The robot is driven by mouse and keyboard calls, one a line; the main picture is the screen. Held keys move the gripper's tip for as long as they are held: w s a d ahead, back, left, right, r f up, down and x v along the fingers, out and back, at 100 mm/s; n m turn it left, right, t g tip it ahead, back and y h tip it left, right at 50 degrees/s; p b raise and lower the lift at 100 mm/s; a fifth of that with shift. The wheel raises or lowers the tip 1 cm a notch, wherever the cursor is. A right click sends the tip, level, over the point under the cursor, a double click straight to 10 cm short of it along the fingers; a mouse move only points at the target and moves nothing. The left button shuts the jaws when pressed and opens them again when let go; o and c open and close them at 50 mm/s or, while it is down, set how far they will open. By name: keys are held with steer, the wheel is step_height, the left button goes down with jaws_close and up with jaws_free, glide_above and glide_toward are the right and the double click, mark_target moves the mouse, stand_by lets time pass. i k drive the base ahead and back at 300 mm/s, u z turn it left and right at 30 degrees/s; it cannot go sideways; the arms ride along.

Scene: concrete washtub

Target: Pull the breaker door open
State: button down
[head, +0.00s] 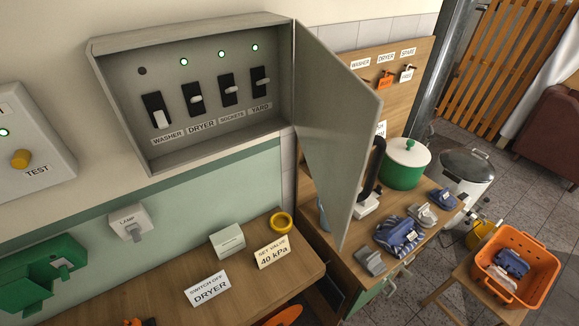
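The grey breaker box (185,150) is fixed to the wall at the upper left. Its breaker door (335,130) is hinged on the box's right edge and stands wide open, swung out toward the camera. Inside are black switches labelled washer (157,110), dryer (195,98), sockets (229,90) and yard (261,79). The lamp above washer (142,71) is dark; the lamps above the others are green. My gripper is not in view.
A wooden shelf (170,295) below the box bears cards, a small grey box (228,240) and a yellow ring (281,222). The open door hides part of the counter, which holds a green pot (403,170) and folded cloths (400,236). An orange basket (515,267) stands lower right.

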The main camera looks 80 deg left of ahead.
mark_target(329, 119)
steer(key=u, duration=0.05)
steer(key=k, duration=0.85)
steer(key=u, duration=2.35)
